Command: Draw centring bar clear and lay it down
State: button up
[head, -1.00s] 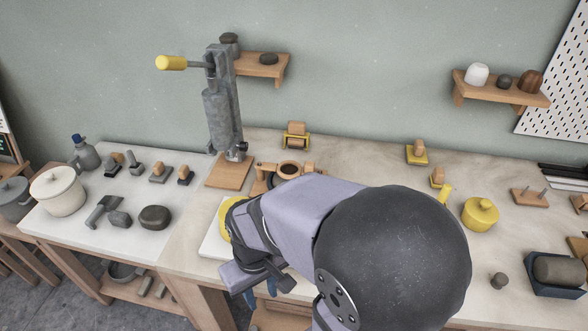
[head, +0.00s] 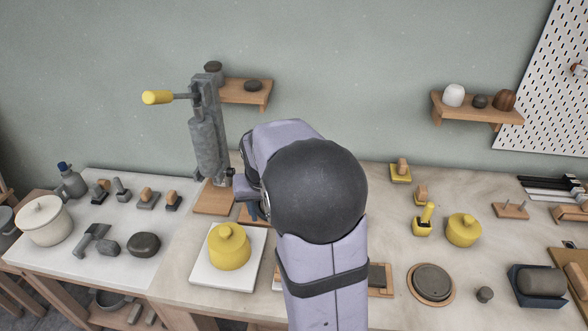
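I cannot make out the centring bar; my arm covers the middle of the bench, where it may be hidden. My gripper (head: 252,211) shows only in part, as a dark bluish piece at the left edge of my arm. It is over the wooden stand behind the white board, just right of the lever press (head: 208,140). Whether its fingers are open or shut, or hold anything, is hidden. Only a sliver of the wooden stand (head: 244,216) shows under it.
A yellow lidded pot (head: 229,247) sits on a white board (head: 205,272) in front of my gripper.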

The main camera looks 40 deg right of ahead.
jog(key=w+d+r+m+h+p, duration=0.1)
jog(key=w+d+r, duration=0.1)
jog(key=d, duration=0.4)
jog(key=w+d+r+m, duration=0.2)
jog(key=d, duration=0.4)
jog(key=shift+t, duration=0.4)
jog(key=shift+p+x, duration=1.25)
jog(key=shift+x, duration=2.6)
grip_shut()
